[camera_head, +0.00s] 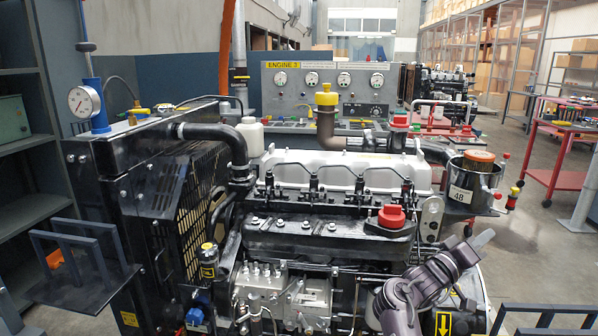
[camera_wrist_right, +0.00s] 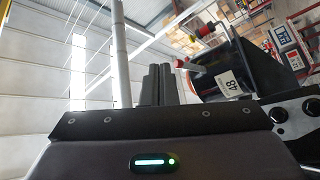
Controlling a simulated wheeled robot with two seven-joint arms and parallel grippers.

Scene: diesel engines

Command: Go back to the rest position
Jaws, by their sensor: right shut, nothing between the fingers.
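My right gripper (camera_wrist_right: 159,70) shows in the right wrist view as two dark fingers side by side, shut with nothing held. They point up toward the pale wall and ceiling. In the head view, my right arm (camera_head: 430,285) is the purple-grey jointed part at the lower right, in front of the engine (camera_head: 330,230). I cannot tell from the head view whether it touches the engine. My left arm and gripper are not in view.
A metal pot marked 48 (camera_head: 472,185) stands right of the engine and shows in the wrist view (camera_wrist_right: 215,82). A radiator frame (camera_head: 130,170) stands left. A gauge panel (camera_head: 335,90) is behind. Red trolleys (camera_head: 565,130) stand right, beyond open floor.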

